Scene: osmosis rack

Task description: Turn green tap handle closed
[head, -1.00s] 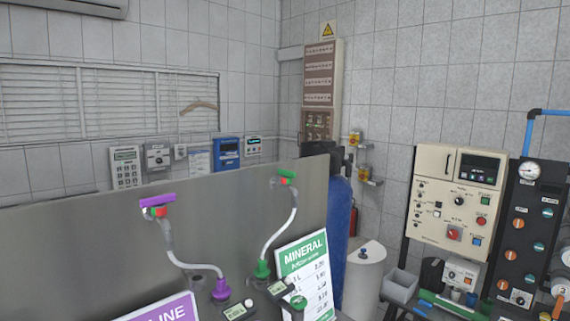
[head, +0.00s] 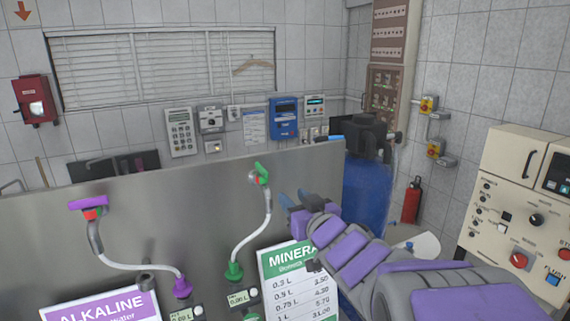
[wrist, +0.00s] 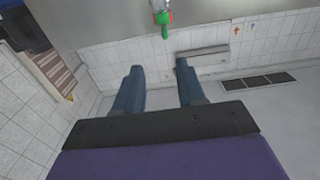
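The green tap handle (head: 262,172) is a short bar on a tap at the top of the steel panel (head: 170,205). It slants, and a white hose runs from its tap down to a green fitting (head: 234,271). In the wrist view the green handle (wrist: 165,33) is at the top centre, beyond the fingertips. My gripper (head: 294,199) is right of the handle and a little lower in the head view, apart from it. In the wrist view my gripper (wrist: 158,68) has its two blue fingers spread with nothing between them.
A purple tap handle (head: 88,203) is at the left of the panel. Below are an alkaline sign (head: 100,308) and a mineral sign (head: 297,285). A blue tank (head: 367,190) stands behind my arm. A control cabinet (head: 520,200) is at the right.

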